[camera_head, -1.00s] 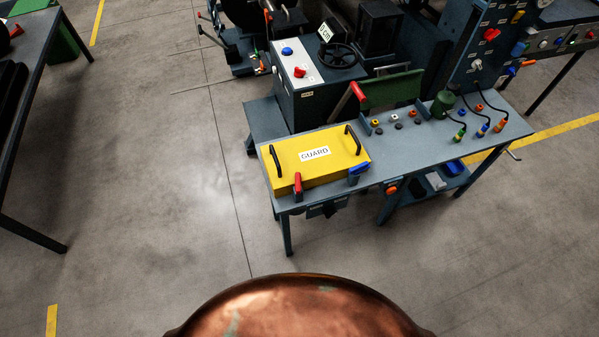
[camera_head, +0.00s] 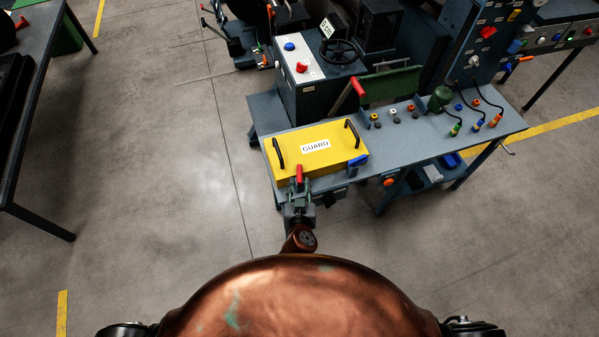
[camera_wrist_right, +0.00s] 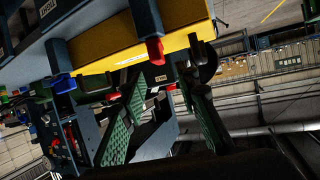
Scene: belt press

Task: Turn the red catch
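The red catch (camera_head: 299,172) stands upright at the front edge of the yellow guard (camera_head: 340,157), towards its left end. It also shows in the right wrist view (camera_wrist_right: 155,50), against the guard's yellow side. My right gripper (camera_head: 298,188) is at the table's front edge, just in front of and below the catch. In the right wrist view its two green-padded fingers (camera_wrist_right: 162,98) are apart, with the catch beyond them near the gap. I see no contact with the catch. My left gripper is not in view.
A blue catch (camera_head: 358,161) sits at the guard's right front corner. Black handles (camera_head: 279,153) rise from the guard. A red-handled lever (camera_head: 358,87) and green panel (camera_head: 390,86) stand behind. Cables and a green knob (camera_head: 440,97) are at the right. Floor left of the table is clear.

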